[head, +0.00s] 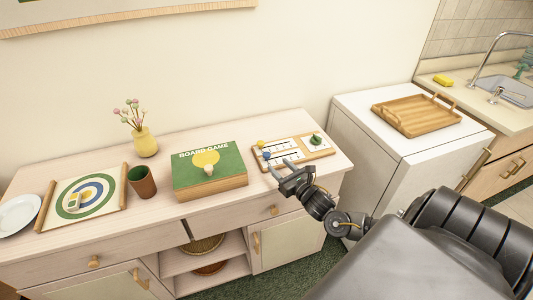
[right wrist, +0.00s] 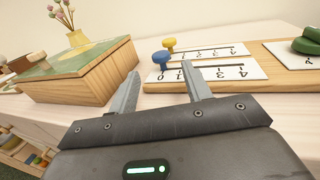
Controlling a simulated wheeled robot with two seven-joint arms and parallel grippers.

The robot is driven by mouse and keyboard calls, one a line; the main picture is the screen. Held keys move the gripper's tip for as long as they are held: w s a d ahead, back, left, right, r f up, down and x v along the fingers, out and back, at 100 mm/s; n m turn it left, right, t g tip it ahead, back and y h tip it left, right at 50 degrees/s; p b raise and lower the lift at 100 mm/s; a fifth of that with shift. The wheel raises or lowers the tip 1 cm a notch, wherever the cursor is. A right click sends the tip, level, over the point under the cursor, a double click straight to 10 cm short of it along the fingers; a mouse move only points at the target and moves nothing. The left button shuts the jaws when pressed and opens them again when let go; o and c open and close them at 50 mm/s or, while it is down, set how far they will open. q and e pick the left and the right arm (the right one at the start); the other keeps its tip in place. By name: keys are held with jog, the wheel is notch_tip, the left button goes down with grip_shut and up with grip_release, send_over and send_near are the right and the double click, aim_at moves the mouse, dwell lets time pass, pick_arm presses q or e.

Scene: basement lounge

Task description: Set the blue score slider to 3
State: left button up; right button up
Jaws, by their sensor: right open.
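The score board (head: 327,151) is a wooden tray with white number strips, lying at the right of the cabinet top. The blue slider knob (right wrist: 160,59) stands at the left end of the nearer strip, by the 0; it also shows in the head view (head: 267,155). The digits 3 and 4 are at the strip's right end (right wrist: 222,73). The yellow knob (right wrist: 169,43) stands behind the blue one, at the far strip's left end. My right gripper (head: 281,167) is open and empty, in front of the board's near edge, its fingers pointing toward the blue knob. My left gripper is out of view.
A green board game box (head: 186,178) stands close left of the board. A green knob (head: 316,139) sits at the board's right. Further left are a brown cup (head: 143,184), a target board (head: 112,183) and a yellow vase (head: 145,142). A wooden tray (head: 417,130) lies on the white unit.

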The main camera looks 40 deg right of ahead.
aim_at(269, 156)
jog(key=w, duration=0.3)
jog(key=shift+w+d, duration=0.15)
jog(key=shift+w, duration=0.25)
jog(key=w, duration=0.2)
jog(key=w+p, duration=0.1)
jog(key=w, duration=0.1)
jog(key=shift+w+d, duration=0.2)
jog(key=shift+w, duration=0.3)
jog(key=shift+c, duration=0.4)
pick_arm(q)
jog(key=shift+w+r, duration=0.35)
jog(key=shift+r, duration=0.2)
pick_arm(e)
grip_shut()
